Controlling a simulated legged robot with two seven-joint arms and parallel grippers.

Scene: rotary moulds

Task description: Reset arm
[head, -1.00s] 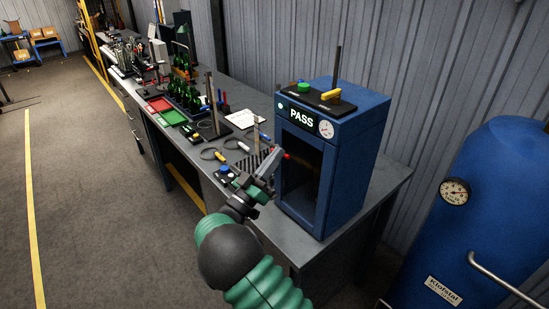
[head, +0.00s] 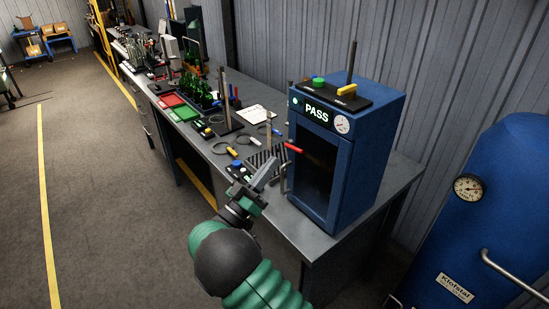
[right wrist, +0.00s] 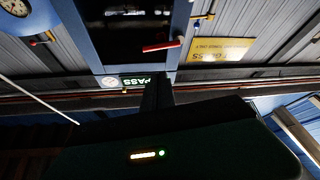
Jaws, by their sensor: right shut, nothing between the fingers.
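My right gripper (head: 265,176) is shut and empty. It is held above the front edge of the workbench (head: 330,238), left of the blue cabinet (head: 368,150). The cabinet carries a lit green PASS sign (head: 317,112), a round gauge and a dark front. A red handle (head: 293,148) sits at the left edge of its front, a little beyond my fingertips and apart from them. In the right wrist view the red handle (right wrist: 162,46) shows above my dark shut fingers (right wrist: 157,93). My left gripper is not in view.
A black panel (head: 335,96) with green and yellow controls and a post is on the cabinet. Green bottles (head: 196,90), red and green trays (head: 180,112) and small tools crowd the bench. A blue tank (head: 500,215) stands at right.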

